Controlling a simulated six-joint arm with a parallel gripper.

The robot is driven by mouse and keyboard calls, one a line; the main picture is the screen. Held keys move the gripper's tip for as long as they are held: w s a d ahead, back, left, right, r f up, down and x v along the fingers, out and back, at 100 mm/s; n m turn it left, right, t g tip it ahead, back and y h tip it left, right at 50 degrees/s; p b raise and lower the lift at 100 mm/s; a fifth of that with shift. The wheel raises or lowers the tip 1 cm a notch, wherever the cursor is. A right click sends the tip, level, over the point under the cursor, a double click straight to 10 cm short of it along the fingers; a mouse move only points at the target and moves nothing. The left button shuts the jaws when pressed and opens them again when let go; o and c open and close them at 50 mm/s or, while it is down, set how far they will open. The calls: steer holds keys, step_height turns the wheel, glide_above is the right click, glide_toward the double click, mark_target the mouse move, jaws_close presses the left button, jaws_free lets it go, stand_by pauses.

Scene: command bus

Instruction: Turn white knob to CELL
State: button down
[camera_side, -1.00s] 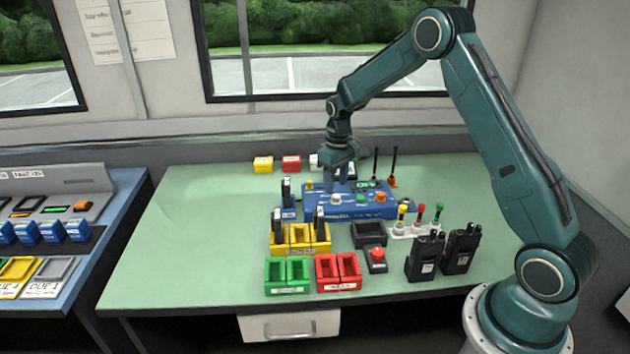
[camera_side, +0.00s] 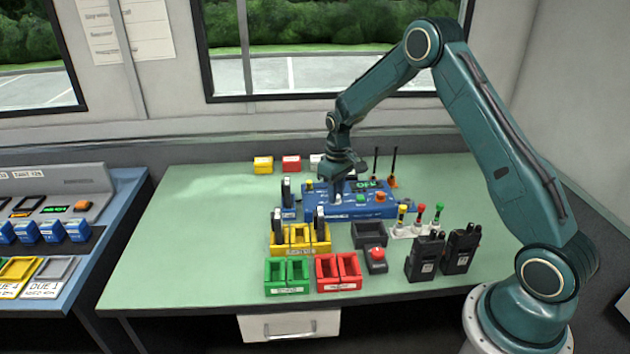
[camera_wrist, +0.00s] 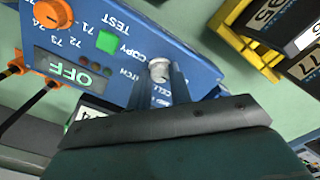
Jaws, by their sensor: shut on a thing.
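The white knob (camera_wrist: 159,70) sits on the sloped face of a blue console (camera_wrist: 110,18). My gripper (camera_wrist: 160,75) is shut on the knob, one finger on each side of it, in the wrist view. The word CELL shows in part beside the fingers, and other lettering around the knob is partly covered by them. The knob's pointer cannot be made out.
The console also bears a green button (camera_wrist: 109,41), an orange knob (camera_wrist: 53,13) and a display (camera_wrist: 69,68) reading OFF. In the side view, yellow bins (camera_side: 300,243) with handsets stand in front. Two black radios (camera_side: 425,256) are at right. The table's left side is clear.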

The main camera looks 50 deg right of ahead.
steer(key=shift+m, duration=0.4)
steer(key=m, duration=1.1)
stand_by(0.5)
steer(key=c, duration=1.3)
jaws_free()
